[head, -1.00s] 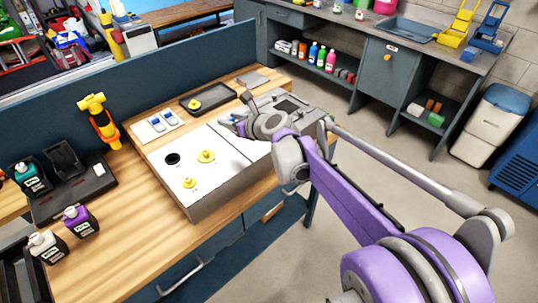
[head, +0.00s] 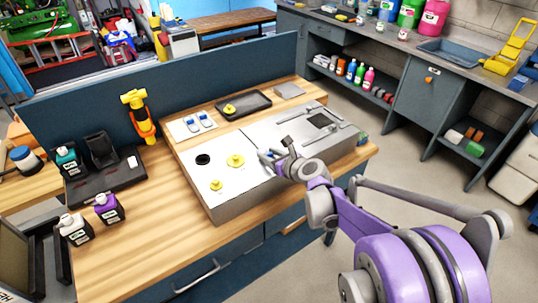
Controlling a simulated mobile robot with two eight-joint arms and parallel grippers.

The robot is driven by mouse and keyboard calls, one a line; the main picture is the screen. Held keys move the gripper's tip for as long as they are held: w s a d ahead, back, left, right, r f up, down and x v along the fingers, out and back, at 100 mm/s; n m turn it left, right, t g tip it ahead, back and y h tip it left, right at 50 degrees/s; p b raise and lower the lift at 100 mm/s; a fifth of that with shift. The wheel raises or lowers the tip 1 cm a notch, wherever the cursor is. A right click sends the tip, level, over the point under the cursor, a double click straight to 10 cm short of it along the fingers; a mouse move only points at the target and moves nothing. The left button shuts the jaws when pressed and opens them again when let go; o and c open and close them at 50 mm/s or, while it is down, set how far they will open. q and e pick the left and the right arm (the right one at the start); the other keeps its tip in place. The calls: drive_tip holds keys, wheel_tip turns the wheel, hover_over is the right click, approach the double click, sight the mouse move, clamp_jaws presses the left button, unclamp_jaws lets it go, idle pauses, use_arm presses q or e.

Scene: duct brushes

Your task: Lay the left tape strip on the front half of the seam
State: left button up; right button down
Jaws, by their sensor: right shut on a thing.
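A low box (head: 228,196) stands on the wooden bench, with a white left top and a grey right top (head: 320,136). The seam between them runs from the back towards the front edge, and its front part is partly hidden by my right gripper. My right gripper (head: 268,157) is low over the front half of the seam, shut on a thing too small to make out. I cannot tell whether that thing touches the top. A white card (head: 180,129) with two small blue-and-white pieces lies behind the white top. My left gripper is not in view.
Yellow knobs (head: 236,160) and a black hole (head: 203,159) are on the white top. A black tray (head: 243,105) lies behind. A yellow-and-orange tool (head: 139,116) stands at the partition. Bottles (head: 108,208) stand at the left.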

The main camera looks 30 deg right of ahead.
drive_tip(key=shift+f, duration=0.1)
drive_tip(key=shift+c, duration=2.2)
unclamp_jaws()
